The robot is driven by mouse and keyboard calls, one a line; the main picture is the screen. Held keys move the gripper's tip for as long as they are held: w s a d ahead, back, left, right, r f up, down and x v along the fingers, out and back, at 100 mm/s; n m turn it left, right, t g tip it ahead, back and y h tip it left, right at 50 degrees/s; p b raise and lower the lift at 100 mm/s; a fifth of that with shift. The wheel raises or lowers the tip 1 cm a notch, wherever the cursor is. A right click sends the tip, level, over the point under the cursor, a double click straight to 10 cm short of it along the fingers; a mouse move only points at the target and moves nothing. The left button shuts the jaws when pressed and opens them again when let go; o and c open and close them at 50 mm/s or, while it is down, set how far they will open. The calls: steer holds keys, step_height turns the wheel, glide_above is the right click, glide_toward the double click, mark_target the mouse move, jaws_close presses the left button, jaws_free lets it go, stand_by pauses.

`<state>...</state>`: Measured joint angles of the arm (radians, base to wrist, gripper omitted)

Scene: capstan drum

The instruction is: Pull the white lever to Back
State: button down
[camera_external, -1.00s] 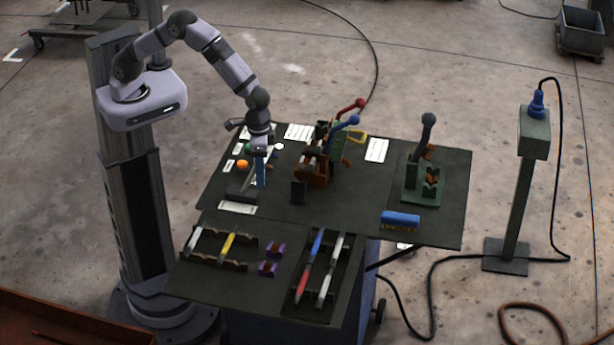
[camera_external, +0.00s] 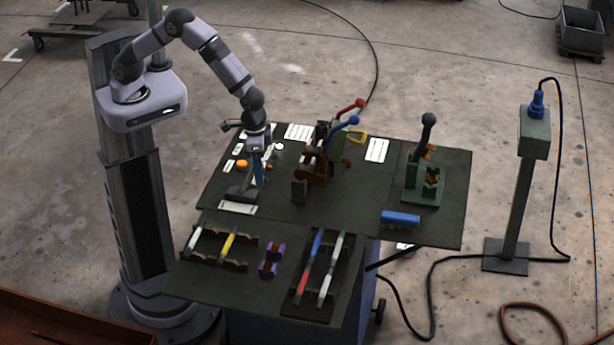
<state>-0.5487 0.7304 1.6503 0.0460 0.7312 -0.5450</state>
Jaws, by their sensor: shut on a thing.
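The white lever (camera_external: 258,175) stands up from a dark base at the left part of the dark bench, close to upright and partly hidden by my fingers. My gripper (camera_external: 257,155) points down at its upper part and is shut on it. The fingers and the lever top overlap at this size, so the exact grip is hard to make out. The dark base (camera_external: 240,194) shows just left of and below the lever. A white label (camera_external: 238,208) lies in front of the base.
A brown drum mechanism with a red-knobbed lever (camera_external: 361,103) and a blue-knobbed lever (camera_external: 353,120) stands right of my gripper. An orange ball (camera_external: 242,163) and a white ball (camera_external: 279,146) are close by. A black-knobbed lever (camera_external: 428,119) stands farther right. Racks with coloured bars (camera_external: 318,275) fill the front.

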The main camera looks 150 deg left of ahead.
steer(key=shift+s+d+r+t+y+b, duration=0.25)
steer(key=shift+s+d+t+y+b, duration=0.2)
steer(key=shift+b, duration=0.35)
steer(key=shift+s+d+r+t+y+b, duration=0.2)
steer(key=shift+s+d+t+y+b, duration=0.25)
steer(key=shift+b, duration=0.3)
steer(key=shift+s+d+r+b, duration=0.15)
steer(key=shift+s+d+b, duration=0.25)
steer(key=shift+s+d, duration=0.15)
steer(key=shift+s+d+r+b, duration=0.15)
steer(key=shift+s+d+b, duration=0.25)
steer(key=shift+s+d, duration=0.65)
steer(key=c, duration=1.3)
jaws_free()
steer(key=shift+s, duration=0.1)
steer(key=shift+r, duration=0.1)
